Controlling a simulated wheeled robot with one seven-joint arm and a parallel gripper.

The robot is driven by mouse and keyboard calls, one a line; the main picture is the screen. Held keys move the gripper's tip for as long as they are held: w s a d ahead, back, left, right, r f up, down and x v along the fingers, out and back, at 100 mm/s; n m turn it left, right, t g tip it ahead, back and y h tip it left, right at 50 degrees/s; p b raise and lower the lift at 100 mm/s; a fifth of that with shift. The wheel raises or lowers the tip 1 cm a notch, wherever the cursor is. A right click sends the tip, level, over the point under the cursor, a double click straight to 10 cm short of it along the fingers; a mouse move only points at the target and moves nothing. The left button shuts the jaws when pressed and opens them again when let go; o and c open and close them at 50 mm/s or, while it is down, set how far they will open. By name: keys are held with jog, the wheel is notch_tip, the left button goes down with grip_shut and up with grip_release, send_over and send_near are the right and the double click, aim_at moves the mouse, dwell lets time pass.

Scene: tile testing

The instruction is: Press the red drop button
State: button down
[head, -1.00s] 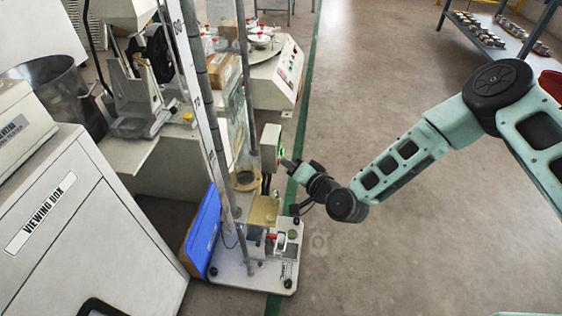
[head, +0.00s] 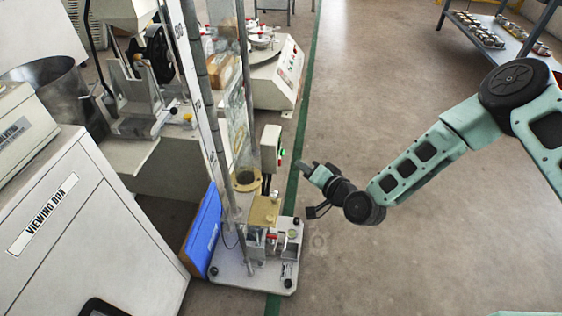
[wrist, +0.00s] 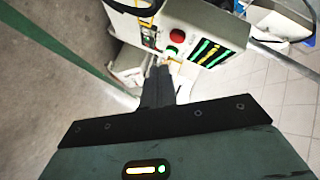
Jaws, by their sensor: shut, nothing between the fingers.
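The red button (wrist: 177,35) is a round knob on the white face of a control box (wrist: 205,30) in the wrist view. A lit green button (wrist: 171,51) sits just below it. In the wrist view, my gripper's dark fingers (wrist: 160,72) are together and empty, with tips below the buttons.
The tester's white base plate (head: 258,272) and a blue panel (head: 203,232) stand below the box. A viewing box cabinet (head: 85,225) is at the left. A metal shelf (head: 500,35) is at the far right. The floor (head: 400,260) on the right is open.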

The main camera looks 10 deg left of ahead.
jog(key=d, duration=0.2)
jog(key=shift+d, duration=0.35)
dwell(0.6)
jog(key=s+r+n+g+h, duration=0.4)
jog(key=s+r+n+g, duration=0.35)
jog(key=s+r, duration=0.2)
jog(key=s+d+r+n+g+h, duration=0.1)
jog(key=s+d+r+h, duration=0.1)
jog(key=s+d+r, duration=0.4)
jog(key=s+d+r+n+g+h, duration=0.1)
jog(key=s+d+r+h, duration=0.1)
jog(key=s+r, duration=0.35)
jog(key=s+d+r+n+g+h, duration=0.1)
jog(key=s+d+r+g+h, duration=0.2)
jog(key=s, duration=0.6)
notch_tip(320, 180, up, 29)
jog(key=t+y+p, duration=0.1)
jog(key=p, duration=2.7)
jog(key=shift+w+d+f+p, duration=0.2)
jog(key=shift+w+d+p, duration=0.05)
jog(key=shift+d+p, duration=0.1)
